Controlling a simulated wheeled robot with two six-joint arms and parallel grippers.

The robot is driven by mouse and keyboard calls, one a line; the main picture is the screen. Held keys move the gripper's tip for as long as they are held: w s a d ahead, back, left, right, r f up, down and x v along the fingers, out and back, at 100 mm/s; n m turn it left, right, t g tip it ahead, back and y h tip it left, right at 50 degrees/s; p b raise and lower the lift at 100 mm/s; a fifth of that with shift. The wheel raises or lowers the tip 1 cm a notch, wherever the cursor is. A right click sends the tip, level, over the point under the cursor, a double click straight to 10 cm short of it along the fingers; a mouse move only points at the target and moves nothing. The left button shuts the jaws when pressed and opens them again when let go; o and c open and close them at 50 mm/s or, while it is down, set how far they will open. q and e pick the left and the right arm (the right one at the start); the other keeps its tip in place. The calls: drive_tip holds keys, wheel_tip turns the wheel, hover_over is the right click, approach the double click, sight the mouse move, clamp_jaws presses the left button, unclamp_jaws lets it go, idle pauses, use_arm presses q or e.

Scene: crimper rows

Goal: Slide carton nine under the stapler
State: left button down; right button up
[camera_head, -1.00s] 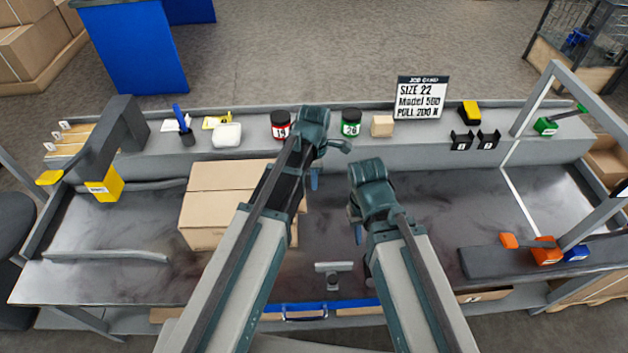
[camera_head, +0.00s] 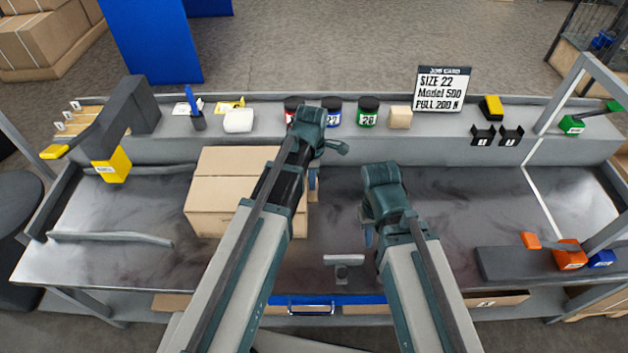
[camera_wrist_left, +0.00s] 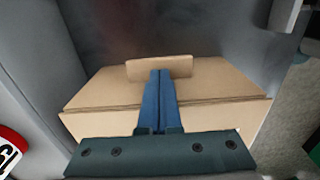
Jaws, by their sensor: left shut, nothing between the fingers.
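A closed brown carton (camera_head: 218,207) lies flat on the grey bench left of centre, with no number readable on it. The stapler, a dark grey arm with a yellow head (camera_head: 110,166), overhangs the bench to the left, apart from the carton. My left gripper (camera_head: 312,178) is shut and empty by the carton's right side; its arm hides part of that side. In the left wrist view its blue fingers (camera_wrist_left: 160,85) lie together in front of the carton (camera_wrist_left: 95,90) and a small cardboard flap (camera_wrist_left: 160,68). Contact is unclear. My right gripper (camera_head: 367,238) hangs right of centre, jaws unclear.
Two grey guide rails (camera_head: 110,237) flank the bench between carton and stapler; the surface between them is clear. Jars, including a green one (camera_head: 368,112), and a job card (camera_head: 443,88) stand on the rear ledge. A small T-shaped grey piece (camera_head: 343,260) is near the front.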

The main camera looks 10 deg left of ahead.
use_arm(q)
drive_tip(key=s+a, duration=0.2)
drive_tip(key=a, duration=1)
drive_tip(key=s+a, duration=0.3)
drive_tip(key=a, duration=1)
drive_tip(key=s+a, duration=0.2)
drive_tip(key=a, duration=1)
drive_tip(key=shift+s+a, duration=0.3)
drive_tip(key=shift+s, duration=0.05)
drive_tip(key=shift+d, duration=0.15)
